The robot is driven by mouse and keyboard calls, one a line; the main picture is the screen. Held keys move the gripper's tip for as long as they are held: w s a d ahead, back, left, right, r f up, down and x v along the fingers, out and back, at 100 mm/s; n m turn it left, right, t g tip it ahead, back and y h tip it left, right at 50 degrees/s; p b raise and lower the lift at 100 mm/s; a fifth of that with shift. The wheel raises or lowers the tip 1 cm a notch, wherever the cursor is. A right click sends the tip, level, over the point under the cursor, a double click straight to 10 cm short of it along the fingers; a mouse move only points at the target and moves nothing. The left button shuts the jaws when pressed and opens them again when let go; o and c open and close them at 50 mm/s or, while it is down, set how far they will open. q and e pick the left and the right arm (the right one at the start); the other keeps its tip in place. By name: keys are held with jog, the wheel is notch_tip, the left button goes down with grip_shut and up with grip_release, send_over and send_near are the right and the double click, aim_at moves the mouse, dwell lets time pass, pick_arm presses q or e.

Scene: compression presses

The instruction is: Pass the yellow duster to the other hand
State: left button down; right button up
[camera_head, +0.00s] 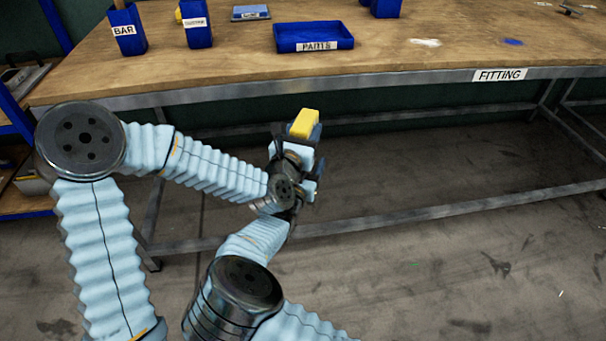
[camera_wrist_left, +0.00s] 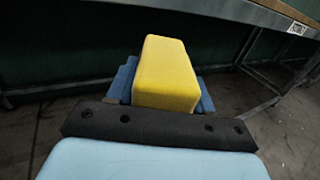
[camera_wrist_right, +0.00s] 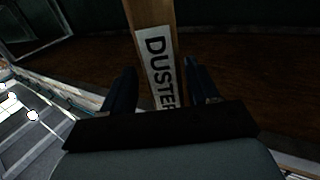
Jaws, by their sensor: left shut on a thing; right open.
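The yellow duster (camera_head: 304,122) is a yellow block held in my left gripper (camera_head: 296,135), in front of the bench's front edge and over the floor. In the left wrist view the duster (camera_wrist_left: 165,75) stands up between the blue fingers, with its lower part hidden by the gripper. My right gripper (camera_wrist_right: 160,78) shows in the right wrist view with its two dark fingers apart and no duster between them. Beyond these fingers is a wooden strip with a white DUSTER label (camera_wrist_right: 157,65).
The wooden bench (camera_head: 420,55) carries a blue PARTS tray (camera_head: 314,37), a blue BAR bin (camera_head: 127,32) and other blue bins. Its metal front rail bears a FITTING label (camera_head: 499,75). A blue-framed shelf (camera_head: 18,115) stands at left. The floor (camera_head: 450,260) at right is clear.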

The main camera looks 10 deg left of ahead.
jog(key=shift+w, duration=0.3)
pick_arm(q)
jog(key=shift+a, duration=0.1)
pick_arm(e)
jog(key=shift+d, duration=0.15)
grip_shut()
pick_arm(q)
jog(key=shift+c, duration=1.8)
grip_release()
jog(key=shift+r, duration=0.15)
